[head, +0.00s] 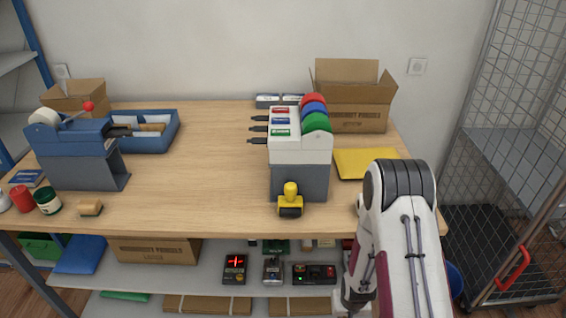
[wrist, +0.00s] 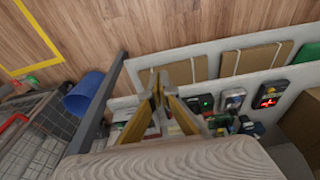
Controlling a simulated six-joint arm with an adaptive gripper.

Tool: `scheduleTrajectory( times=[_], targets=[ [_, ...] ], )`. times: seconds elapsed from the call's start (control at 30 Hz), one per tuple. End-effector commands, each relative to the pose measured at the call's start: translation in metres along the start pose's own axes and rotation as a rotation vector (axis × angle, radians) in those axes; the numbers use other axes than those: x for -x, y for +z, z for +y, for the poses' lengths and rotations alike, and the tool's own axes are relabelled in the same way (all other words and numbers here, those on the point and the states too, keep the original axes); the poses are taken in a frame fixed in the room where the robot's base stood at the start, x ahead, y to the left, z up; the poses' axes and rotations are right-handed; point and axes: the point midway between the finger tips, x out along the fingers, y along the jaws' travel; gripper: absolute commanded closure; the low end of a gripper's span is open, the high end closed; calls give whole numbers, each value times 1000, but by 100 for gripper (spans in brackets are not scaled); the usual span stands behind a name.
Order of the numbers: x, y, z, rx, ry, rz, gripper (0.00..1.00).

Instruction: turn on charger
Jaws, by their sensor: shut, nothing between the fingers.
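Several small devices stand on the shelf under the counter; I cannot tell for certain which is the charger. One black device (head: 235,268) has a lit red display and also shows in the wrist view (wrist: 268,97). A grey device (head: 272,269) with a switch-like part stands beside it and shows in the wrist view (wrist: 233,100). A wider black device (head: 314,273) with a red part is to its right; a dark unit with a green light (wrist: 205,103) shows in the wrist view. My gripper (wrist: 158,87) is shut and empty, apart from these devices; the arm hides much around it.
The wooden counter (head: 200,205) overhangs the shelf, its edge close below the gripper in the wrist view. A yellow-black stamp (head: 290,201) stands near the front edge. A mesh cage cart (head: 515,150) and blue bin (wrist: 84,93) are beside the counter.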

Motion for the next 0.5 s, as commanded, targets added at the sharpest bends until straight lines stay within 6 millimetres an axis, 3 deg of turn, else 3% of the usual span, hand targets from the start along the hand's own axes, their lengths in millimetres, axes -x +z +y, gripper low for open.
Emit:
scheduleTrajectory(
  times=[0.5],
  targets=[
    [111,18,-1,-2,3,-160,100]
  ],
)
